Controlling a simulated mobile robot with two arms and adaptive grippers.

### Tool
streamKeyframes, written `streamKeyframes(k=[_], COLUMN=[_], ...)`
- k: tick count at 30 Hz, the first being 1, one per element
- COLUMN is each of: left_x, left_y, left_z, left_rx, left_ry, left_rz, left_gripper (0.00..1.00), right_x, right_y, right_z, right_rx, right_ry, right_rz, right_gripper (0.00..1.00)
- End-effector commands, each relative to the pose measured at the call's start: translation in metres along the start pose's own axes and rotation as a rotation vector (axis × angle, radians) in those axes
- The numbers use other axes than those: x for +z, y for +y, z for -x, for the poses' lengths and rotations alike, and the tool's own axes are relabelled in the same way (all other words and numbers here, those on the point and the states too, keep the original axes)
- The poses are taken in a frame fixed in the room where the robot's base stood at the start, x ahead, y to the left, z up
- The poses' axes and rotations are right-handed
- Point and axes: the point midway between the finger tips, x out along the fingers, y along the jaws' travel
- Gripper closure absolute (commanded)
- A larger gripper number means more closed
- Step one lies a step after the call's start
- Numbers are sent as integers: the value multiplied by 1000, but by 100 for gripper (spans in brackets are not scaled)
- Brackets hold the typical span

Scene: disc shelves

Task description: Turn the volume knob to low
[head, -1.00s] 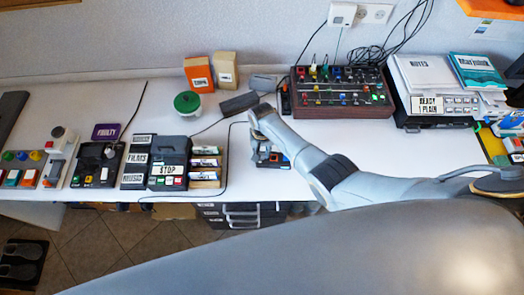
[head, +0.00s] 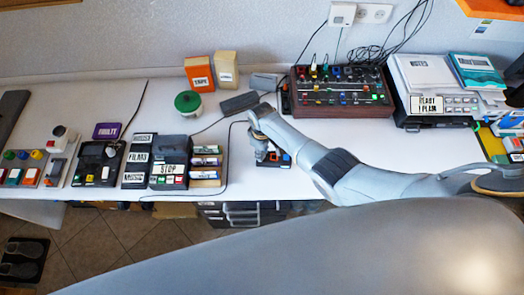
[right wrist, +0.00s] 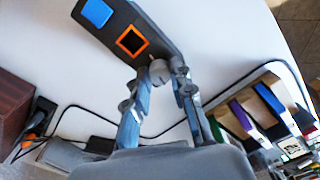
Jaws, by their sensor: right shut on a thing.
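A small dark control box (right wrist: 113,27) shows in the right wrist view, with a blue square button, an orange-framed square and a round grey knob (right wrist: 159,71) at its near end. My right gripper (right wrist: 160,76) has its two fingers on either side of this knob and is shut on it. In the head view the box (head: 286,160) lies near the front edge of the table, partly hidden under my right gripper (head: 264,158). The knob's pointer and any low marking cannot be made out. My left gripper is not in view.
A black STOP device (head: 168,169) and a rack of small boxes (head: 207,165) stand left of the control box. A mixer panel (head: 341,92) stands behind. A black cable (right wrist: 75,108) runs around the box. White table is clear to its right.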

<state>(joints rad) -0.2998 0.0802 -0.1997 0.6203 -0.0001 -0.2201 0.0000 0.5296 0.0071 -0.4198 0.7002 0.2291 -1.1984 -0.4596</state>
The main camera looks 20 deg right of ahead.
Motion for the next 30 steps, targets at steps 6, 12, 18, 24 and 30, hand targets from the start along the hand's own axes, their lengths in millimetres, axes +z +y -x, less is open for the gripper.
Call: streamKeyframes(k=[6, 12, 18, 24, 30], left_x=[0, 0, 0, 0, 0], left_y=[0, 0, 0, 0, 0], left_z=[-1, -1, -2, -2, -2], left_rx=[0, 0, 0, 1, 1], left_ry=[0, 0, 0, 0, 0], left_rz=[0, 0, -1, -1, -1], left_gripper=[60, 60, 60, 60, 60], right_x=[0, 0, 0, 0, 0], right_y=[0, 0, 0, 0, 0], right_z=[0, 0, 0, 0, 0], right_rx=[2, 1, 2, 2, 2], right_ry=[0, 1, 1, 1, 1], right_rz=[179, 302, 376, 408, 414], right_gripper=[100, 100, 100, 100, 100])
